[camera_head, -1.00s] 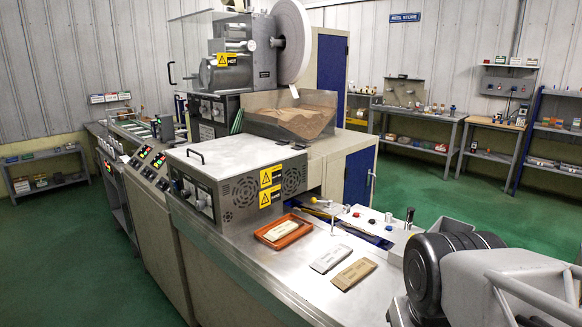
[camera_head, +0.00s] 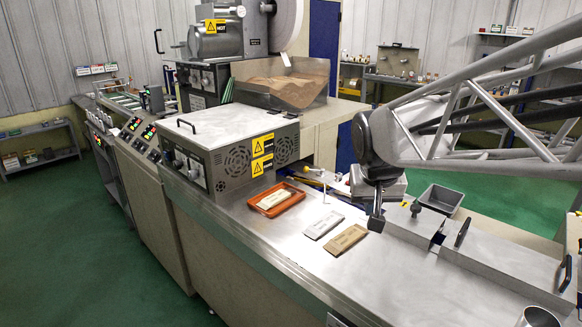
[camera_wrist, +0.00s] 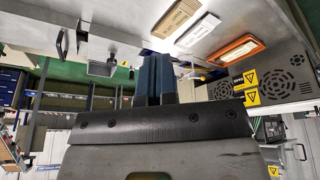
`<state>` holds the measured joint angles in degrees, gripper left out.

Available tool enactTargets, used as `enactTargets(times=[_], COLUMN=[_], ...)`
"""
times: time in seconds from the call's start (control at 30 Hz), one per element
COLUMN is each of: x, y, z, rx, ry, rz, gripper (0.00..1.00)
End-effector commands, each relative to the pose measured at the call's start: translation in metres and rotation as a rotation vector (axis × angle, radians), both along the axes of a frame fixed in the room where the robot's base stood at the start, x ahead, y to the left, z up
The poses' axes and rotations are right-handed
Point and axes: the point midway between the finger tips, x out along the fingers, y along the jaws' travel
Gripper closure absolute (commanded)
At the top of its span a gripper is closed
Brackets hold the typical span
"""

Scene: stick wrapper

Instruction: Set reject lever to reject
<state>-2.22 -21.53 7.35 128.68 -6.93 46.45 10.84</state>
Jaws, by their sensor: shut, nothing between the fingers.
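My gripper (camera_head: 376,221) points down just above the steel bench, right of the brown pack. Its blue fingers are together and empty in the wrist view (camera_wrist: 156,76). I cannot surely tell which part is the reject lever. A thin pale upright rod (camera_head: 325,192) stands behind the packs, close to a small yellow-ended part (camera_head: 291,170). A dark knob (camera_head: 416,208) sits on the steel cover right of my gripper, apart from it.
An orange tray (camera_head: 257,205) holding a pale pack, a grey pack (camera_head: 323,225) and a brown pack (camera_head: 346,240) lie on the bench (camera_head: 290,260). A grey bin (camera_head: 440,198) is behind the cover. Black handles (camera_head: 462,233) stick up at the right.

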Motion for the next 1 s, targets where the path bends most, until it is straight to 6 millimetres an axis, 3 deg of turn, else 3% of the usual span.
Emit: enactTargets(times=[0.1, 0.47, 1.0], x=[0.039, 0.152, 0.319], y=[0.004, 0.021, 0.059], z=[0.004, 0.008, -0.018], rx=[-0.006, -0.016, -0.012], ry=[-0.019, -0.086, -0.188], rz=[-0.008, -0.033, -0.058], gripper=[1.0, 1.0, 1.0])
